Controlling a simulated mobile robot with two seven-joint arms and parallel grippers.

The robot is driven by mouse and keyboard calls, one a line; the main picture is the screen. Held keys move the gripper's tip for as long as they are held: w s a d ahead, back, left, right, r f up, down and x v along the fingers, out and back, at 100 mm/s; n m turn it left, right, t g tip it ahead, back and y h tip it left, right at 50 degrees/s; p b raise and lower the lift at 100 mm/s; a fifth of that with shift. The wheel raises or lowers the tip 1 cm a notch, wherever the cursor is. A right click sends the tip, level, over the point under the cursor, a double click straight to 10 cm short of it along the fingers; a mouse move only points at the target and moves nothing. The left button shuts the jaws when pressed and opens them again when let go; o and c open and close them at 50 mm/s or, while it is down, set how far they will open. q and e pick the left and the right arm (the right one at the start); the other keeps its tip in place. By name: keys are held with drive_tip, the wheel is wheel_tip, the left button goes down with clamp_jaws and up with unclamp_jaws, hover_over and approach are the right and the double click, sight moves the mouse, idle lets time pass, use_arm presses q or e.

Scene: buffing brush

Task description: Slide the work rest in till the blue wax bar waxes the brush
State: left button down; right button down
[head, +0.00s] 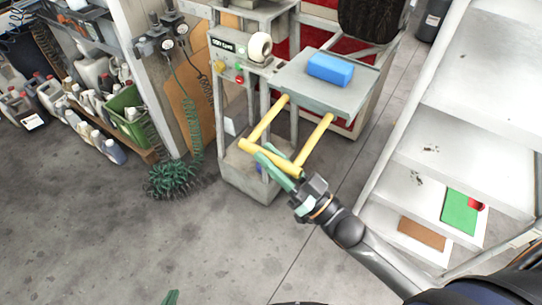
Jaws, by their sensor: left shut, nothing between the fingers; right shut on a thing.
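The blue wax bar (330,69) lies on the grey plate of the work rest (318,97). The black round brush (371,16) is behind it at the top, and in the picture a gap shows between bar and brush. A yellow U-shaped handle (318,138) sticks out from the front of the rest. My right gripper (272,162) is shut on the handle's front crossbar. Only a green tip of my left gripper (171,298) shows at the bottom edge, away from the rest; it is shut and empty.
A control box (228,60) with buttons stands left of the rest, with a white roll (260,46). Shelves with a green pad (459,212) stand at right. Bottles and a green crate (124,114) are at left, near coiled green hoses (173,180). The front floor is clear.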

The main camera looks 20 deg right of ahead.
sight(315, 107)
drive_tip(key=shift+w+d, duration=0.1)
drive_tip(key=shift+d, duration=0.05)
idle(0.4)
drive_tip(key=w+d+b, duration=0.1)
drive_tip(key=w+d, duration=0.2)
drive_tip(key=d, duration=0.1)
drive_tip(key=w+d+b, duration=0.2)
drive_tip(key=w+d, duration=0.2)
drive_tip(key=d, duration=0.1)
drive_tip(key=w+d+b, duration=0.1)
drive_tip(key=w+d, duration=0.2)
drive_tip(key=d, duration=0.1)
drive_tip(key=shift+w+d, duration=0.2)
drive_tip(key=shift+w, duration=0.05)
drive_tip(key=shift+w+d+b, duration=0.35)
drive_tip(key=shift+d+b, duration=0.05)
drive_tip(key=shift+d, duration=0.1)
drive_tip(key=shift+w+d, duration=0.2)
drive_tip(key=shift+d, duration=0.05)
drive_tip(key=c, duration=0.7)
unclamp_jaws()
drive_tip(key=shift+a, duration=0.1)
drive_tip(key=b+v, duration=0.1)
drive_tip(key=v, duration=1.1)
drive_tip(key=shift+s+d, duration=0.2)
drive_tip(key=shift+s, duration=0.05)
